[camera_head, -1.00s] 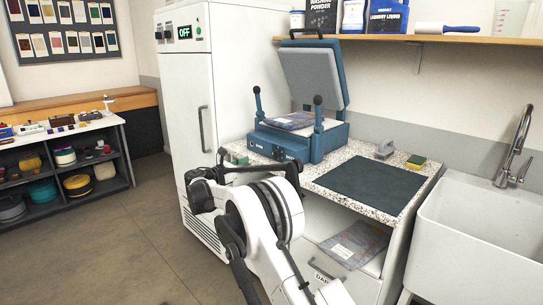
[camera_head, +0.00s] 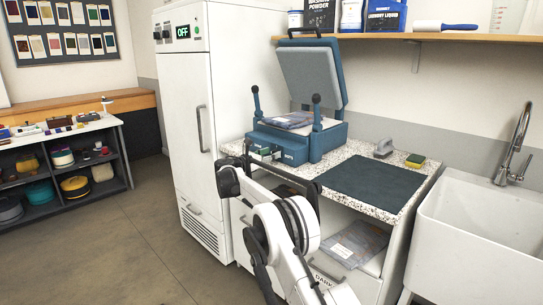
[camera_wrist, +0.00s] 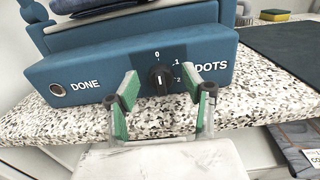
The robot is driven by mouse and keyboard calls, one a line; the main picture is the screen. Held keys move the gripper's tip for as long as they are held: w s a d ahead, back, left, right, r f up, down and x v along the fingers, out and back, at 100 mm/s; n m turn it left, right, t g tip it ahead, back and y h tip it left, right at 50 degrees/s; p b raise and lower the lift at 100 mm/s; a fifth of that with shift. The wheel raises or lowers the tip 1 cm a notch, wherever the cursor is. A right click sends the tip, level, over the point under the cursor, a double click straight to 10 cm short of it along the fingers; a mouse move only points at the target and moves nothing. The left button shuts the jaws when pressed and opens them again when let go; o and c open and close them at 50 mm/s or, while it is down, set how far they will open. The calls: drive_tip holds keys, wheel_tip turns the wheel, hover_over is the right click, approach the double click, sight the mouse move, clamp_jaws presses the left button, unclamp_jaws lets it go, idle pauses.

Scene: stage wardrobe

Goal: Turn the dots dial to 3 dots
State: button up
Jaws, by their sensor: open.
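The dots dial (camera_wrist: 160,77) is a small black knob on the blue front of the heat press (camera_wrist: 70,75), with the word DOTS to its right. Marks 0, 1 and 2 show around it; any mark further round is hidden. Its pale pointer line seems to stand upright, toward 0. My gripper (camera_wrist: 161,87) is open, its green-padded fingers on either side of the dial with gaps. I cannot tell how far in front of the dial the tips are. In the head view my gripper (camera_head: 269,155) is at the press front (camera_head: 295,155) and covers the dial.
A DONE button (camera_wrist: 57,89) is left of the dial. The press stands on a speckled counter (camera_head: 355,155) with its lid raised. A dark mat (camera_head: 372,188), a yellow-green sponge (camera_head: 415,160) and a sink (camera_head: 480,230) are to the right. A white cabinet (camera_head: 185,120) stands left.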

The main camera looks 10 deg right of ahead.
drive_tip(key=shift+w+d, duration=0.25)
drive_tip(key=shift+d, duration=0.05)
drive_tip(key=shift+c, duration=0.3)
clamp_jaws()
drive_tip(key=m, duration=0.6)
drive_tip(key=shift+s+d, duration=0.1)
drive_tip(key=shift+s, duration=0.1)
drive_tip(key=m, duration=0.6)
drive_tip(key=shift+s+d+f, duration=0.1)
drive_tip(key=shift+f, duration=0.1)
idle(0.4)
